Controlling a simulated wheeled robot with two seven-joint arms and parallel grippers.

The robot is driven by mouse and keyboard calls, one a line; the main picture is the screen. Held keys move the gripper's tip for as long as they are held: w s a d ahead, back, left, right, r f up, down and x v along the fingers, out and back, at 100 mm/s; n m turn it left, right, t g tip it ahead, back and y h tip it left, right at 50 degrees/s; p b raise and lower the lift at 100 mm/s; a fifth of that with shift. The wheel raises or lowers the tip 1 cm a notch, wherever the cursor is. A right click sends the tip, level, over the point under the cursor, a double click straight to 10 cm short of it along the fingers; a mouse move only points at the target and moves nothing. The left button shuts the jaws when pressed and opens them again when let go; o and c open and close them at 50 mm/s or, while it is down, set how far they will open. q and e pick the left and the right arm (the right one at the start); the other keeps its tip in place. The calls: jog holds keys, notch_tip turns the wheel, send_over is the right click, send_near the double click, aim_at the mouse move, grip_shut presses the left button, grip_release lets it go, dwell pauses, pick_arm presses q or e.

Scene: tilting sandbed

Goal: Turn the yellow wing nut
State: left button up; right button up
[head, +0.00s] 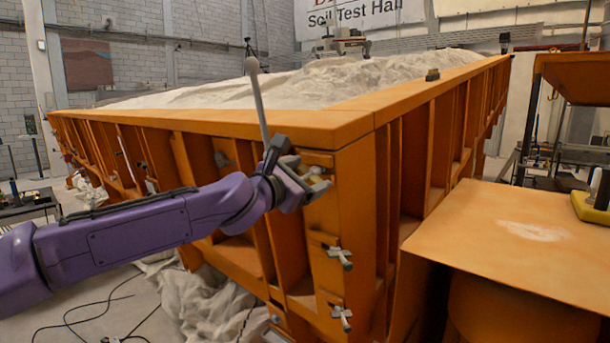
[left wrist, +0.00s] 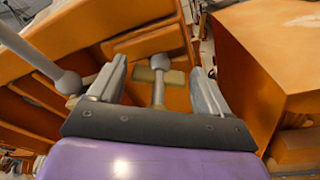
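My left gripper (head: 309,174) is at the near corner of the orange sandbed frame (head: 352,215). In the left wrist view the left gripper (left wrist: 160,72) has its fingers wide apart. A dull yellow crosspiece (left wrist: 174,77), seemingly the yellow wing nut, shows between and beyond the fingertips. A grey rod with a rounded end (left wrist: 159,64) stands in front of it and hides its middle. I see no finger touching the crosspiece. In the head view the gripper hides most of this spot. My right gripper is not in view.
Two greyish winged fittings, one upper (head: 339,257) and one lower (head: 341,317), sit below on the same corner. A grey ball-ended lever (head: 259,100) rises beside my gripper. An orange platform (head: 480,262) stands at right. Cables lie on the floor at left.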

pick_arm(q)
jog(key=c, duration=0.7)
